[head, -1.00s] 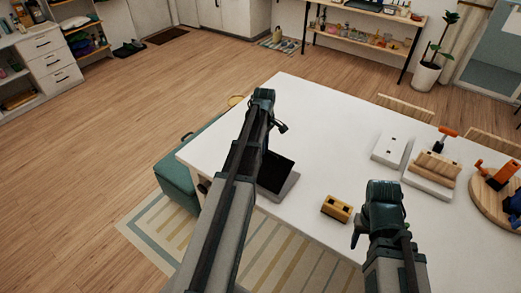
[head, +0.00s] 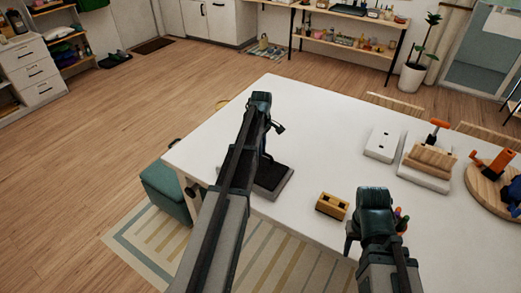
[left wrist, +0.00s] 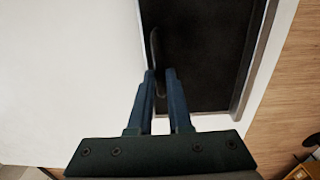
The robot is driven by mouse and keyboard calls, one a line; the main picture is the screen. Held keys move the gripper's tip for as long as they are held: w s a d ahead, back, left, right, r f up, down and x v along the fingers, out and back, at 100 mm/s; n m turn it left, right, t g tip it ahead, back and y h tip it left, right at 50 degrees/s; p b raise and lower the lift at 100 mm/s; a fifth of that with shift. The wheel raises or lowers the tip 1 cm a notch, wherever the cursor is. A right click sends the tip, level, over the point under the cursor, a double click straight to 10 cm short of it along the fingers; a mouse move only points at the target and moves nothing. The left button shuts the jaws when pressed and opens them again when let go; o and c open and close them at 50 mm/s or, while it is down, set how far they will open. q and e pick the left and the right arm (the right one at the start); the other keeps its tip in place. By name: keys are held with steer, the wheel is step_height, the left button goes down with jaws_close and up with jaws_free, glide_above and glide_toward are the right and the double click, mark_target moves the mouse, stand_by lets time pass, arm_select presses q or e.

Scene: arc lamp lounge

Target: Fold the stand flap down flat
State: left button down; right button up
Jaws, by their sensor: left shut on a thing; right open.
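The stand (head: 276,184) is a flat dark panel with a grey rim, lying near the table's left front edge, partly behind my left arm. In the left wrist view its black face and grey rim (left wrist: 258,62) fill the upper right. A thin dark flap (left wrist: 154,45) shows edge-on at the panel's left side and runs down between the fingers. My left gripper (left wrist: 160,78) is shut on that flap. How far the flap leans is hard to tell. My right gripper (head: 372,232) is open and empty at the front of the table.
On the white table (head: 310,130) lie a yellow-brown block (head: 332,206), a white plate (head: 382,145), a wooden block with an orange handle (head: 433,158) and a round board (head: 490,185). The table's middle is clear.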

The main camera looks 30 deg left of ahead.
arm_select(q)
steer(key=shift+w+f, duration=0.1)
steer(key=shift+w, duration=0.1)
steer(key=c, duration=1.2)
jaws_free()
steer(key=o, duration=0.4)
steer(key=shift+w+f, duration=0.1)
steer(key=shift+w, duration=0.05)
steer(key=shift+c, duration=0.2)
step_height(320, 180, up, 14)
steer(key=p, duration=1.4)
steer(key=shift+s, duration=0.3)
